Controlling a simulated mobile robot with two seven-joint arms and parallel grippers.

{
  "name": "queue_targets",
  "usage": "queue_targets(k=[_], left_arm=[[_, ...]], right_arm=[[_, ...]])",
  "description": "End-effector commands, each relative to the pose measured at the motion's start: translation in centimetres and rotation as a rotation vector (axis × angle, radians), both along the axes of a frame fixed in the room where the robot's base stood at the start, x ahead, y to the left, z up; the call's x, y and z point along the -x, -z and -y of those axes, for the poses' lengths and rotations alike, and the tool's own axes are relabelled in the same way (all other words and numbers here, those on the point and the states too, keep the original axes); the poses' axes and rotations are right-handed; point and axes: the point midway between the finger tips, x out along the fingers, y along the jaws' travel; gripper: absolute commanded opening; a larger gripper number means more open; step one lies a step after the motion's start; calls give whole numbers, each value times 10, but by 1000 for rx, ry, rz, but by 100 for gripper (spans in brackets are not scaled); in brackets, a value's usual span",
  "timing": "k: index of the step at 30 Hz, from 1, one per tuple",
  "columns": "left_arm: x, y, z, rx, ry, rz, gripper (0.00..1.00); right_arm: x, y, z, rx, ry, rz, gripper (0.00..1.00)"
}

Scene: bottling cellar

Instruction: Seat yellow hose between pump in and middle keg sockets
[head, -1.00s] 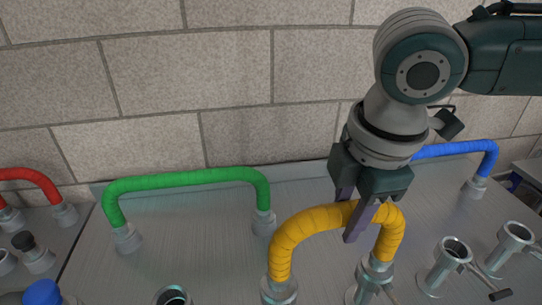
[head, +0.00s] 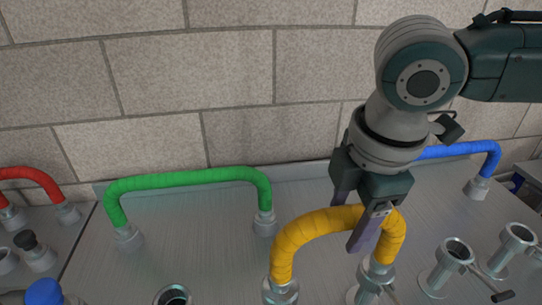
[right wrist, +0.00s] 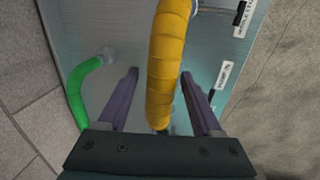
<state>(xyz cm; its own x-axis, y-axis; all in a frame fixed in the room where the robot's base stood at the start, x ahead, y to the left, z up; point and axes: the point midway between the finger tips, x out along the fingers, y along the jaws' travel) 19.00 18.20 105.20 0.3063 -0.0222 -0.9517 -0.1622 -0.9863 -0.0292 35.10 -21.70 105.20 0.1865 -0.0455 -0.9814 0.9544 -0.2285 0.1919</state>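The yellow hose (head: 320,222) is an upright arch in the head view. Its left end meets a metal socket (head: 281,294) and its right end meets a socket with a lever (head: 366,293); how deep the ends sit is hard to tell. My right gripper (head: 352,218) is over the arch with a finger on each side. In the right wrist view the hose (right wrist: 167,62) runs between the purple fingers (right wrist: 160,88), with gaps on both sides, so the gripper is open. A partly readable label near the hose looks like "PUMP" (right wrist: 223,75). My left gripper is not in view.
A green hose (head: 187,180) arches at the left, a blue hose (head: 460,149) behind at the right, a red hose (head: 30,174) at far left. Empty sockets with levers (head: 453,252) stand at the right, an open socket (head: 173,295) at front. A stone wall (head: 240,80) rises behind.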

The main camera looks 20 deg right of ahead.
Motion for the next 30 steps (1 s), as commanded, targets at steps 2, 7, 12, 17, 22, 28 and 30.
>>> queue_targets(k=[2, 7, 12, 17, 22, 28, 30], left_arm=[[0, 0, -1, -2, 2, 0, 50], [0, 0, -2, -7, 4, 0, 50], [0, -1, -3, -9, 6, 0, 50], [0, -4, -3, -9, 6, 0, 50], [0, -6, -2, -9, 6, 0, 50], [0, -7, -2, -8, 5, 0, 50], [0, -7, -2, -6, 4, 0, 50]], right_arm=[[0, 0, 0, 0, 0, 0, 76], [0, 0, 0, 1, 0, -1, 76], [2, -7, -1, -1, -1, -2, 76], [6, -35, -2, -1, -2, 1, 76], [12, -69, -3, 0, -1, 3, 76], [17, -93, -4, 0, -1, 1, 76], [18, -97, -4, 0, -1, 0, 76]])
